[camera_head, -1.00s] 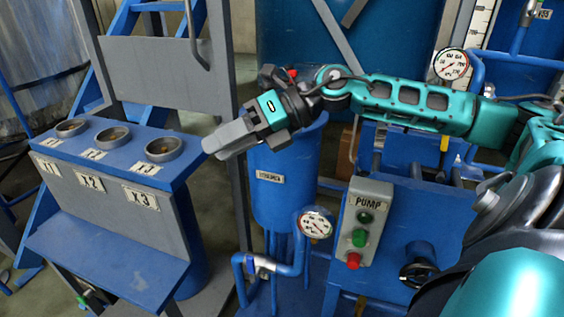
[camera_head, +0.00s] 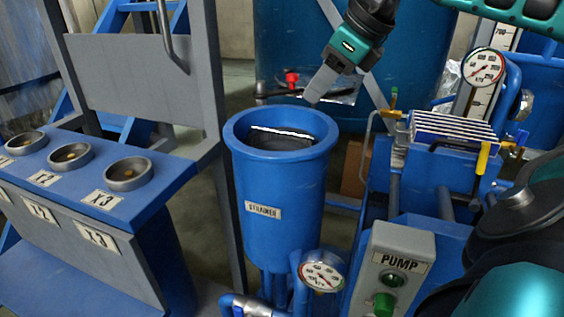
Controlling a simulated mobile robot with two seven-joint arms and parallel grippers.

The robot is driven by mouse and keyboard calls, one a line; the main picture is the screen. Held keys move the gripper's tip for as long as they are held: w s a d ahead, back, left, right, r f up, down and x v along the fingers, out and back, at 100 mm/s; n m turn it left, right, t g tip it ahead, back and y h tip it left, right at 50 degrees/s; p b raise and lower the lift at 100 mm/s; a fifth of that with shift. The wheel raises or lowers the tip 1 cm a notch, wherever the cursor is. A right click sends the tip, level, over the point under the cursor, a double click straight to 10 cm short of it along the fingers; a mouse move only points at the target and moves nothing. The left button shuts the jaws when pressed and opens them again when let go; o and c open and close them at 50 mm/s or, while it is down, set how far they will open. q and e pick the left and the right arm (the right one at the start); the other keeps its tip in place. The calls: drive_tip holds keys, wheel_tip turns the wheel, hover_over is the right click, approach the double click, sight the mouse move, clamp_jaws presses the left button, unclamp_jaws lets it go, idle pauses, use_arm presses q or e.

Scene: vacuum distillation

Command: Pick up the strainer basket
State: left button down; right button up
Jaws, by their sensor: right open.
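The blue strainer housing (camera_head: 262,205), labelled STRAINER, stands open at the top in the middle of the view. Inside its mouth shows a dark interior with a thin white bar (camera_head: 285,132) across it, which looks like the handle of the strainer basket; the rest of the basket is hidden by the walls. My right gripper (camera_head: 318,86) is above and just behind the right side of the housing's rim, pointing down and left. It is open and empty, seen nearly edge-on, and apart from the housing. My left gripper is not in view.
A blue stand with round sockets (camera_head: 127,173), one marked X3, is at the left. The PUMP box (camera_head: 385,275) and a pressure gauge (camera_head: 322,277) are in front at the right. A ribbed block (camera_head: 452,130) with a yellow handle sits farther right. A grey post rises left of the housing.

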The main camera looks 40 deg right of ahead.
hover_over(284, 132)
drive_tip(key=s+d, duration=0.1)
drive_tip(key=s, duration=0.2)
wheel_tip(284, 132, down, 6)
drive_tip(key=shift+f, duration=0.2)
drive_tip(key=shift+x, duration=2.6)
drive_tip(key=shift+a+r, duration=0.1)
drive_tip(key=shift+a, duration=0.15)
clamp_jaws()
drive_tip(key=shift+w+r, duration=0.1)
